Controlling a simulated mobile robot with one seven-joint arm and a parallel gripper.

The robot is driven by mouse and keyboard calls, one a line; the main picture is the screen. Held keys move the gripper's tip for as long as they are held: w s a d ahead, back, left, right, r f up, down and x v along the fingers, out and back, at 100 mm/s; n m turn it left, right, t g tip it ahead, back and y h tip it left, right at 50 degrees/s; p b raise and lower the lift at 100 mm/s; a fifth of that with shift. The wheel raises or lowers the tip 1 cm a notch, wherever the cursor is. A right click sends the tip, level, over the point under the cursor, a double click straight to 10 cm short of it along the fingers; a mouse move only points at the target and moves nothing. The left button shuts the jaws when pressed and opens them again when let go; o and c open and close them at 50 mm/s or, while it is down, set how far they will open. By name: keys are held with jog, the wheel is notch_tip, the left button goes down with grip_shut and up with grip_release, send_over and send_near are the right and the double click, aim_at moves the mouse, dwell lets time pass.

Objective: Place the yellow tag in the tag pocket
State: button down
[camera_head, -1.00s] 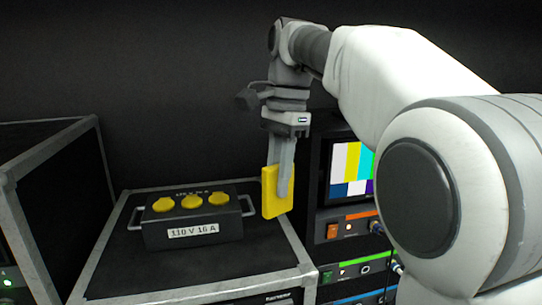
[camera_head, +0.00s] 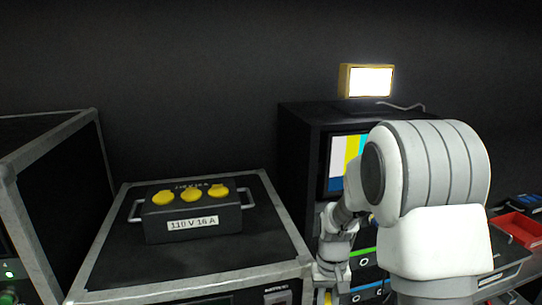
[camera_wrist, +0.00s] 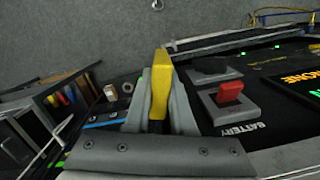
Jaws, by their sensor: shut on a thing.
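My gripper (camera_wrist: 160,104) is shut on the yellow tag (camera_wrist: 162,70) in the wrist view. The tag stands edge-on between the fingers and sticks out past their tips. In the head view my gripper is low beside the right edge of the black case, partly cut off by the bottom of the picture. A small bit of yellow, likely the tag (camera_head: 328,297), shows there at the bottom edge. I cannot make out the tag pocket for certain in either view.
A black case (camera_head: 88,268) carries a 110 V 16 A box (camera_head: 190,222) with yellow caps. A colour-bar monitor (camera_head: 343,160) and lit lamp (camera_head: 370,81) stand behind my arm. A red switch (camera_wrist: 230,91) marked BATTERY is right of the tag; a rack of coloured items (camera_wrist: 62,98) is left.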

jog(key=f, duration=0.1)
jog(key=d+f, duration=0.1)
jog(key=f, duration=0.1)
jog(key=shift+n, duration=0.4)
notch_tip(320, 180, down, 10)
jog(key=b, duration=1)
jog(key=shift+r, duration=0.15)
jog(key=shift+a, duration=0.15)
